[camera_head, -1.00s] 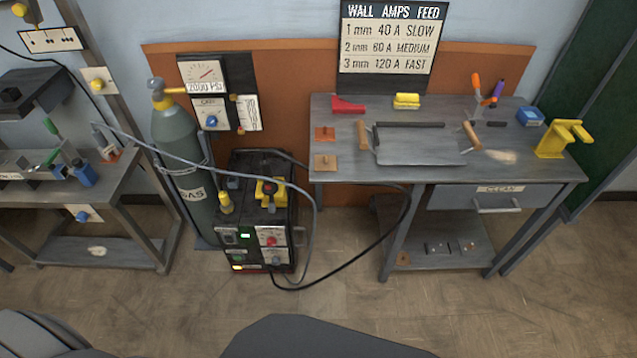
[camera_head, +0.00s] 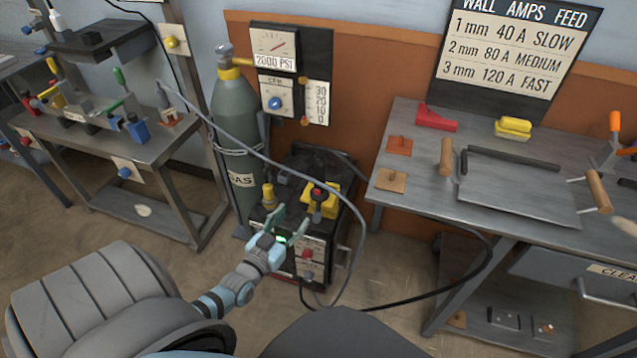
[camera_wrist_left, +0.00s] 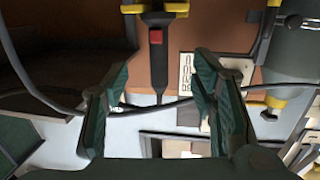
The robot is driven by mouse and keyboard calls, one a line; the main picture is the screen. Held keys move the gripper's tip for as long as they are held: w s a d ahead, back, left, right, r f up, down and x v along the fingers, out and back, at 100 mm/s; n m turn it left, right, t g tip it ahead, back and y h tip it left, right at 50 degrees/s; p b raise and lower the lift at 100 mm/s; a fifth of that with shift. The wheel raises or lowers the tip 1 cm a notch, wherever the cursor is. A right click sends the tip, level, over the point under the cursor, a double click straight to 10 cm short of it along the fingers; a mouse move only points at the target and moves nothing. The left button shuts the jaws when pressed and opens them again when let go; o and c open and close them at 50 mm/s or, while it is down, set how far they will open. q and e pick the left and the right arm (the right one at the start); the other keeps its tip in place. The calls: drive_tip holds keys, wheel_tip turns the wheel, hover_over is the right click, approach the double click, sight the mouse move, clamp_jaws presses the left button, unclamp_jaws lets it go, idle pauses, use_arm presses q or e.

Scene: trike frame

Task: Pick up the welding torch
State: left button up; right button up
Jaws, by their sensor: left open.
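The welding torch (camera_head: 317,198) appears to be the dark handle with a red button in a yellow holder on top of the black welding machine (camera_head: 318,165). In the left wrist view the torch (camera_wrist_left: 157,55) shows its black handle and red button between yellow holder parts. My left gripper (camera_head: 290,222) is open and empty. In the head view it is just left of and in front of the torch. In the left wrist view its fingers (camera_wrist_left: 161,68) frame the torch, with no visible contact. My right gripper is not in view.
A grey gas cylinder (camera_head: 236,125) stands left of the machine. A grey hose (camera_head: 300,175) and a black cable (camera_head: 430,290) loop around it. A workbench (camera_head: 420,170) stands at right, another bench (camera_head: 170,145) at left. The floor in front is mostly clear.

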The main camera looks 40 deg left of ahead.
sight(317, 180)
use_arm(q)
drive_tip(key=shift+t, duration=0.4)
drive_tip(key=w+r+b, duration=0.1)
drive_tip(key=w, duration=0.3)
drive_tip(key=w+a+b, duration=0.1)
drive_tip(key=w+b, duration=0.1)
drive_tip(key=w, duration=0.2)
drive_tip(key=w+a+r+b, duration=0.1)
drive_tip(key=w, duration=0.3)
drive_tip(key=shift+w+r, duration=0.15)
drive_tip(key=shift+r, duration=0.15)
drive_tip(key=w+b, duration=0.2)
drive_tip(key=shift+w+a, duration=0.15)
drive_tip(key=shift+w, duration=0.45)
drive_tip(key=shift+a+r, duration=0.1)
drive_tip(key=shift+r, duration=0.1)
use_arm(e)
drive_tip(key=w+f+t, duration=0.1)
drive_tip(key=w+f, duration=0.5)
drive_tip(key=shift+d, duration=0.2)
use_arm(q)
clamp_jaws()
